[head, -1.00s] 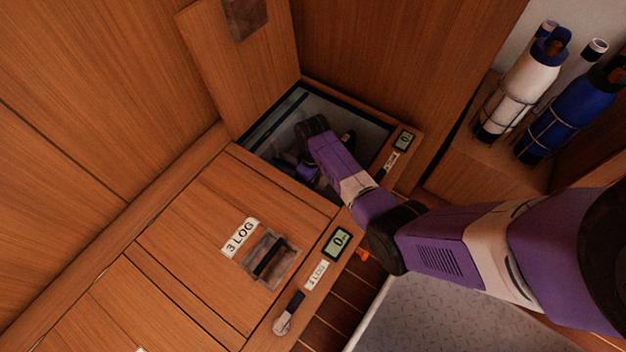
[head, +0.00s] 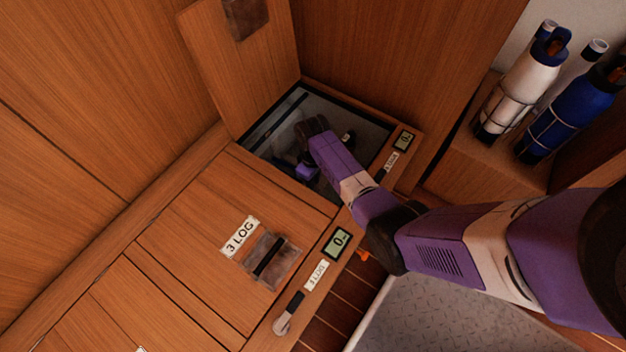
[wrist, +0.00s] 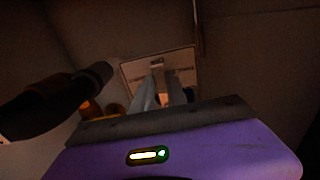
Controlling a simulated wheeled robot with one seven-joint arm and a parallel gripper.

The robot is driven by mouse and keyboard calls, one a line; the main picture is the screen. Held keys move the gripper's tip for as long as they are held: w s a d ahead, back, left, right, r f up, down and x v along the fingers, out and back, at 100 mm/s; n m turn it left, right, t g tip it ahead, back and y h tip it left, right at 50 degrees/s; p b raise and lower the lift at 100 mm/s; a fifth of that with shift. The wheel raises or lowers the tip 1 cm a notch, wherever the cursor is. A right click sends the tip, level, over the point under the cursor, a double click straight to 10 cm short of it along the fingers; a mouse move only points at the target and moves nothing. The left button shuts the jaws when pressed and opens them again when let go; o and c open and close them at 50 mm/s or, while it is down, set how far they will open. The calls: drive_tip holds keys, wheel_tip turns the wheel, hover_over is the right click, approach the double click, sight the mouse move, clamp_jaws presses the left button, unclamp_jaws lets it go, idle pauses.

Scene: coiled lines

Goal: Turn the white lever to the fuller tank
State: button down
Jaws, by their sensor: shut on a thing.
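My gripper (wrist: 158,72) is down inside an open locker (head: 262,122), and the head view shows only its purple body, with the fingers hidden. No tank level can be made out inside the locker. Small displays (head: 404,140) and (head: 338,241) sit on the locker fronts.
The locker's wooden lid (head: 240,75) stands open against the wall. A closed lid labelled 3 LOG (head: 190,245) lies beside the opening. A dark cylindrical part (wrist: 60,100) is close on the left in the wrist view. White (head: 518,88) and blue (head: 572,115) bottles stand at right.

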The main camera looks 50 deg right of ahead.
drive_tip(key=shift+a+r+m+p, duration=0.15)
drive_tip(key=shift+a+m+p, duration=0.1)
drive_tip(key=shift+m+p, duration=0.2)
drive_tip(key=shift+a+m, duration=0.1)
drive_tip(key=shift+m, duration=0.25)
drive_tip(key=c, duration=1.3)
unclamp_jaws()
wheel_tip(320, 180, up, 8)
drive_tip(key=p, duration=0.4)
drive_tip(key=shift+f, duration=0.25)
